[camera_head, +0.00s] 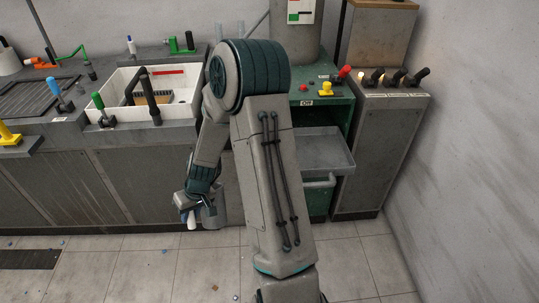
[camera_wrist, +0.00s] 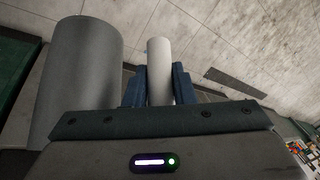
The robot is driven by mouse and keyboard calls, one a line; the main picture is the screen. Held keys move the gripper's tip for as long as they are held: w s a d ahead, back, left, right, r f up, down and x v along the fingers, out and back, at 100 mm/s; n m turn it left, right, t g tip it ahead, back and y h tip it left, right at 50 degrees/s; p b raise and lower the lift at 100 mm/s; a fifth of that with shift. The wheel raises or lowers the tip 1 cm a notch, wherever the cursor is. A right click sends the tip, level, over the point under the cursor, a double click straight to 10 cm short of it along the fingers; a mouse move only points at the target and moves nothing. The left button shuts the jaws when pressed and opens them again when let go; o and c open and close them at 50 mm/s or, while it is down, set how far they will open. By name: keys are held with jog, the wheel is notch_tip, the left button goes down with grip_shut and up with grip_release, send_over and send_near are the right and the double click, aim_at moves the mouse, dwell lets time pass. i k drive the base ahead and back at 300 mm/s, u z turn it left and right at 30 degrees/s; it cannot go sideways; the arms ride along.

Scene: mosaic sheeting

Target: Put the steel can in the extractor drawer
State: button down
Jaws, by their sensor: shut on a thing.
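The steel can is a grey cylinder (camera_head: 216,208) beside my gripper (camera_head: 190,216), low in front of the grey cabinets. In the wrist view the can (camera_wrist: 80,75) is large at the left, its axis alongside my fingers. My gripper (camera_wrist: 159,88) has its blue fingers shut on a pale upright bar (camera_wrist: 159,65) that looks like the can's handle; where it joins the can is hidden. The extractor drawer (camera_head: 325,160) is a grey tray standing out of the green extractor unit (camera_head: 340,112), right of my arm. Its visible inside looks empty; my arm hides its left part.
A green bin with a handle (camera_head: 318,195) is below the drawer. A grey cabinet with several levers (camera_head: 378,150) stands to the right, against the wall. A counter with a white sink (camera_head: 180,85) and coloured levers is at the left. The tiled floor in front is mostly clear.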

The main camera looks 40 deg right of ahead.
aim_at(308, 154)
jog(key=u, duration=0.35)
jog(key=k, duration=0.5)
jog(key=z, duration=1.45)
jog(key=i, duration=1)
jog(key=z, duration=0.05)
